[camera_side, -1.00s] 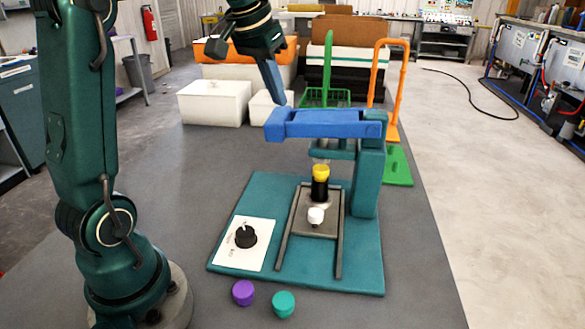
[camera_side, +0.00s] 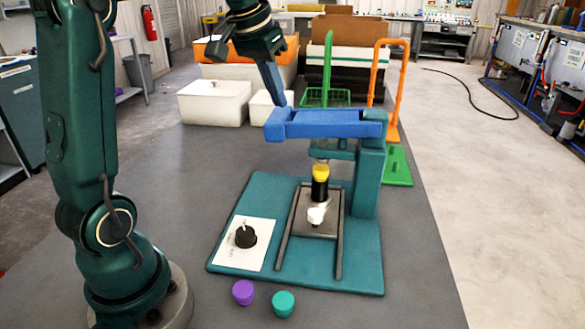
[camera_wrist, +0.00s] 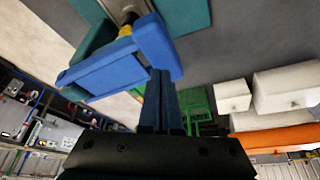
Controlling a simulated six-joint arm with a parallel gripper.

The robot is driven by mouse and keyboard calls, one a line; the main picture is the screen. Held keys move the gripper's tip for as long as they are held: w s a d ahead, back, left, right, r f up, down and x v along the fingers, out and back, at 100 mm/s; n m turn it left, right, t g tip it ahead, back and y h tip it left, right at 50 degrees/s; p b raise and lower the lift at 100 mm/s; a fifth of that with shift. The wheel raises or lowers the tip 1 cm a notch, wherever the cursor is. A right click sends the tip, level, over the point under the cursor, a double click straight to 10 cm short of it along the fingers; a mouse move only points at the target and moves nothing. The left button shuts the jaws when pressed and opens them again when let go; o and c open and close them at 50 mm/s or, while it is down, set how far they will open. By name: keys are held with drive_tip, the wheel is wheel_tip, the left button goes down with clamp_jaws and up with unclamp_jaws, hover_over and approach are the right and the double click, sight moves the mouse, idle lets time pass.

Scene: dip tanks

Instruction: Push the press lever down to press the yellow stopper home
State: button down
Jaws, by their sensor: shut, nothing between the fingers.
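The blue press lever (camera_side: 325,123) lies about level across the top of the teal press (camera_side: 367,180). The yellow stopper (camera_side: 320,170) sits on a black bottle (camera_side: 319,188) below the press head, on the sliding plate (camera_side: 320,229) with a white knob (camera_side: 316,215). My gripper (camera_side: 281,100) is shut and empty, pointing down at the lever's left end. In the wrist view, the shut fingers (camera_wrist: 161,80) are beside the end of the blue lever (camera_wrist: 125,65). I cannot tell whether they touch it.
A purple stopper (camera_side: 243,292) and a teal stopper (camera_side: 283,303) lie in front of the press base. A black dial (camera_side: 246,236) is on a white panel at the left. White tanks (camera_side: 214,103) and an orange hook stand (camera_side: 392,95) are behind.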

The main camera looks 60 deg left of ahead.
sight(278, 115)
drive_tip(key=shift+f, duration=2.05)
drive_tip(key=shift+w+d+f, duration=0.15)
drive_tip(key=shift+f, duration=0.35)
drive_tip(key=shift+r, duration=0.1)
wheel_tip(278, 115, up, 13)
idle(1.3)
